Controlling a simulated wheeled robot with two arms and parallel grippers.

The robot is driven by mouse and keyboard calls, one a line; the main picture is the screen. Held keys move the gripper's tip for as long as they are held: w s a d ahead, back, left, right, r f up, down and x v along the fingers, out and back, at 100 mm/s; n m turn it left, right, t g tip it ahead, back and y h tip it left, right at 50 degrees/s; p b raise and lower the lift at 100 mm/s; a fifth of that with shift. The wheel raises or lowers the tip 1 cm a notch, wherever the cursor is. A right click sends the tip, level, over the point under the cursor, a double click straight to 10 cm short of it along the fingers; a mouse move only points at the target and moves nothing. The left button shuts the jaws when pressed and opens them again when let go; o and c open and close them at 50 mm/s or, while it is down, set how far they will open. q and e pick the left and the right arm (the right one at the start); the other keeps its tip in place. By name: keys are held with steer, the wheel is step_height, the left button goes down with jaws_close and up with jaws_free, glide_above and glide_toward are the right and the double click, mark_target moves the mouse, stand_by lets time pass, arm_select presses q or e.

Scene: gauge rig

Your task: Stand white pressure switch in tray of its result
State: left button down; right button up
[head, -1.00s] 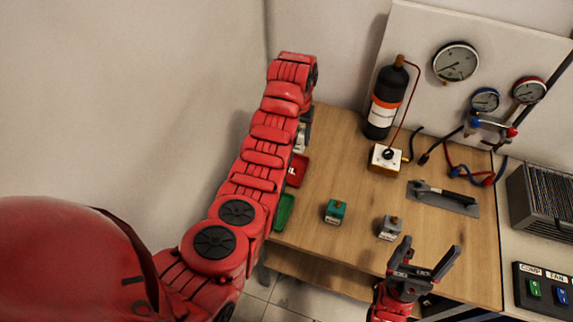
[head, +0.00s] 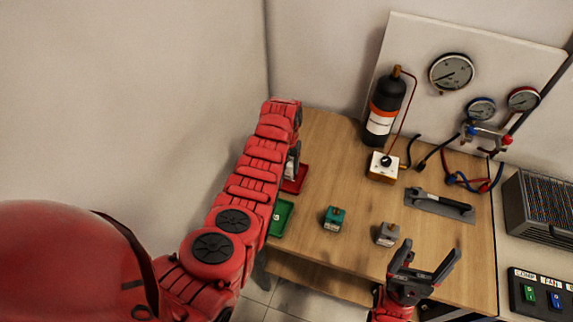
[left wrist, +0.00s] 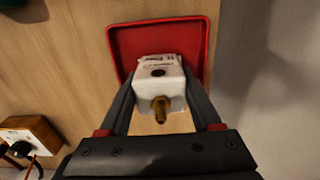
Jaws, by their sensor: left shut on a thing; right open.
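The white pressure switch (left wrist: 158,84) with a brass fitting is between the fingers of my left gripper (left wrist: 160,98), which is shut on it. In the left wrist view it overlaps the near part of the red tray (left wrist: 207,50); whether it touches the tray floor I cannot tell. In the head view the switch (head: 291,168) is mostly hidden by my left arm, beside the red tray (head: 298,180). The green tray (head: 282,217) is nearer on the same table edge, partly hidden by the arm. My right gripper (head: 425,262) is open and empty at the table's front.
A teal switch (head: 334,218) and a grey switch (head: 387,234) stand on the wooden table (head: 335,160). A black bottle (head: 384,108), a white box with a knob (head: 383,166) and a flat grey tool (head: 440,204) stand further back and right. Gauges hang on the back board.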

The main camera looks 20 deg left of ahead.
arm_select(q)
steer(key=shift+f, duration=0.3)
steer(key=shift+f, duration=0.15)
steer(key=shift+c, duration=0.4)
jaws_free()
